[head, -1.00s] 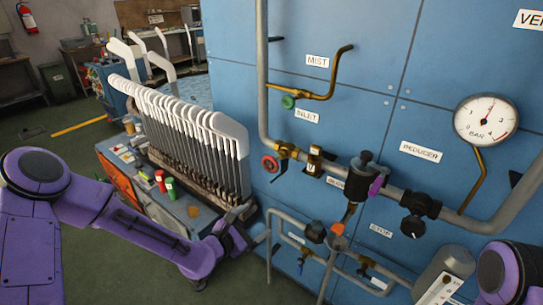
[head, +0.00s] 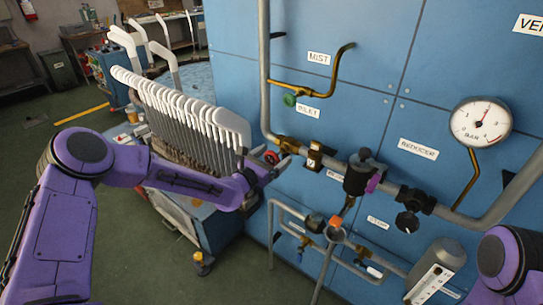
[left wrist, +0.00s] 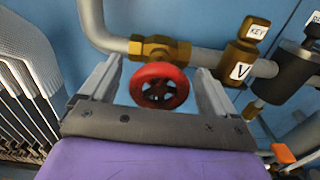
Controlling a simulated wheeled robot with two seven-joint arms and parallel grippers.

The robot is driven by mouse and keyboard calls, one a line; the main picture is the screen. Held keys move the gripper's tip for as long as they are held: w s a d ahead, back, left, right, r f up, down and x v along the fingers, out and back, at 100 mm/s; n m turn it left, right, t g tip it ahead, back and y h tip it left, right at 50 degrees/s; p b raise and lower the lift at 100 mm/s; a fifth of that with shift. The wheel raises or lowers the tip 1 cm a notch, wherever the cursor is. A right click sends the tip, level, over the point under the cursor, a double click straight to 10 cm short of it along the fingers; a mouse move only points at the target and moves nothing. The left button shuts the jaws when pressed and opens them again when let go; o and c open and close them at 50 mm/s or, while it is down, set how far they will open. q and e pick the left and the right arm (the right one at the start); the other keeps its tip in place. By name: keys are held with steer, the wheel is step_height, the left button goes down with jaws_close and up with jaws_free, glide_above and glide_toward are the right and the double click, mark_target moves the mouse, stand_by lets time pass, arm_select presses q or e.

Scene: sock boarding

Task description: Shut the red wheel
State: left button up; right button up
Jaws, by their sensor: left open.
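The red wheel (left wrist: 159,86) sits on a brass valve (left wrist: 160,47) on the grey inlet pipe. In the left wrist view it lies between the two fingers of my open left gripper (left wrist: 158,88), with a gap on each side. In the head view the red wheel (head: 271,157) is partly hidden by my left gripper (head: 275,165), which is at the valve below the INLET label (head: 308,110). My right gripper is not in view.
A brass block marked KEY and V (left wrist: 246,45) and a dark reducer body (head: 359,172) stand right of the wheel. A rack of white sock boards (head: 190,120) stands close on the left. A gauge (head: 481,122) hangs at the right.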

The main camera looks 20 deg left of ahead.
arm_select(q)
steer(key=c, duration=1)
steer(key=shift+o, duration=0.2)
